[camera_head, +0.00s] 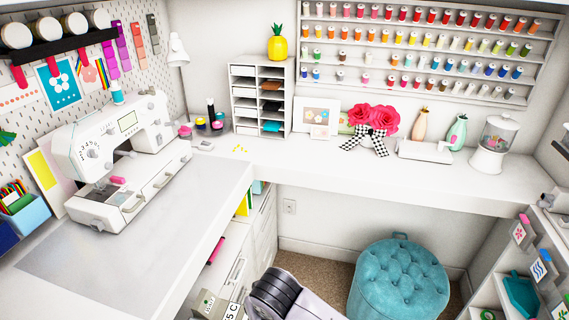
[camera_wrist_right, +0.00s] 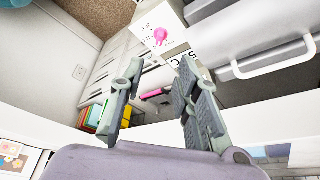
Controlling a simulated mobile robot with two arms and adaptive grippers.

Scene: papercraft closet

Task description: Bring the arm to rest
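My right gripper (camera_wrist_right: 160,68) shows in the right wrist view with its two grey fingers spread apart. Nothing is between the fingertips. Behind them are the white drawer fronts and a white box with a pink picture (camera_wrist_right: 161,36). In the head view a dark ribbed and pale lavender part of my arm (camera_head: 285,297) rises from the bottom edge, over the floor in front of the drawers; no fingertips can be made out there. My left gripper is not in view.
The white desk (camera_head: 350,183) runs along the back and left, with a sewing machine (camera_head: 117,150) on it. A teal tufted stool (camera_head: 398,280) stands below it. White drawers (camera_head: 262,228) are under the left desk. An open shelf unit (camera_head: 535,262) stands at right.

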